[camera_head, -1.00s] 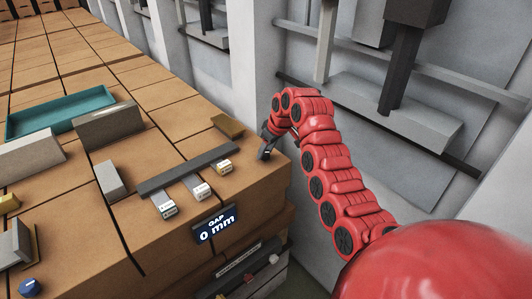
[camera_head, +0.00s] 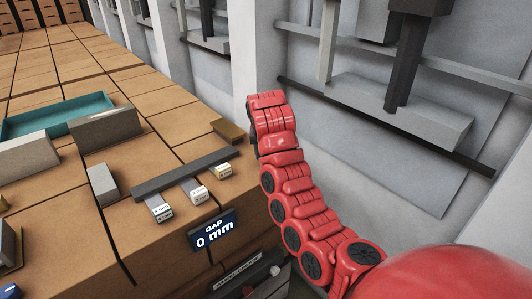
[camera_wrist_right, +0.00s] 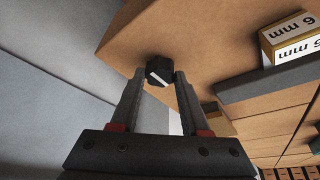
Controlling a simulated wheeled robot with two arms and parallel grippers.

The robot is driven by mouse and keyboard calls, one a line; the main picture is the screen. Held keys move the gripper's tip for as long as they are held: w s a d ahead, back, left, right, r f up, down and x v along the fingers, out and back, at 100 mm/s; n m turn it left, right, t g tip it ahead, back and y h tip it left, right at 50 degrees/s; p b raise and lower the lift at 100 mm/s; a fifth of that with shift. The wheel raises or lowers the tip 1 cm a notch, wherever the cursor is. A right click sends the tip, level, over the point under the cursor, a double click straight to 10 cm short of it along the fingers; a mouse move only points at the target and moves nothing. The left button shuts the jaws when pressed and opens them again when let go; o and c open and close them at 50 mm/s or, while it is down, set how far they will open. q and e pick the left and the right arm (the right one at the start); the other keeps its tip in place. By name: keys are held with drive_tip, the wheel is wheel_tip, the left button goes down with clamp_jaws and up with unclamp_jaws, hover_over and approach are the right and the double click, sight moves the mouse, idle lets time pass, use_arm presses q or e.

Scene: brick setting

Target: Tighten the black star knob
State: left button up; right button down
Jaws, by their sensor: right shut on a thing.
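The black star knob (camera_wrist_right: 158,70) with a white mark across it shows in the right wrist view, at the edge of the brown block-like bench top. My right gripper (camera_wrist_right: 160,80) has one finger on each side of the knob and is shut on it. In the head view my red right arm reaches to the bench's right corner and hides the knob and the fingers. My left gripper is not in view.
Labelled gauge blocks (camera_head: 198,193) sit by a dark bar (camera_head: 185,173) on the bench. A teal tray (camera_head: 50,118) and grey blocks (camera_head: 104,184) stand to the left. A grey wall (camera_head: 262,50) rises close behind the arm.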

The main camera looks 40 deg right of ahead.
drive_tip(key=m, duration=0.1)
drive_tip(key=m+p, duration=0.1)
drive_tip(key=m+h+p, duration=0.1)
drive_tip(key=shift+w+a+r+m+g, duration=0.15)
drive_tip(key=shift+r+m+g, duration=0.1)
drive_tip(key=shift+m+g, duration=0.15)
drive_tip(key=shift+m+g+p, duration=0.4)
drive_tip(key=shift+m, duration=0.5)
drive_tip(key=shift+f+m+h, duration=0.15)
drive_tip(key=shift+m+h, duration=0.15)
drive_tip(key=shift+m, duration=0.1)
drive_tip(key=shift+f+m+g+b, duration=0.1)
drive_tip(key=shift+m+g+b, duration=0.4)
drive_tip(key=shift+m, duration=0.4)
drive_tip(key=shift+w+a+m+b, duration=0.15)
drive_tip(key=shift+m+b, duration=0.3)
drive_tip(key=shift+m, duration=0.25)
drive_tip(key=shift+g, duration=0.3)
drive_tip(key=shift+m+b, duration=0.35)
drive_tip(key=shift+m, duration=0.15)
drive_tip(key=shift+m+g+b, duration=0.3)
drive_tip(key=shift+m+b, duration=0.1)
drive_tip(key=shift+m, duration=0.1)
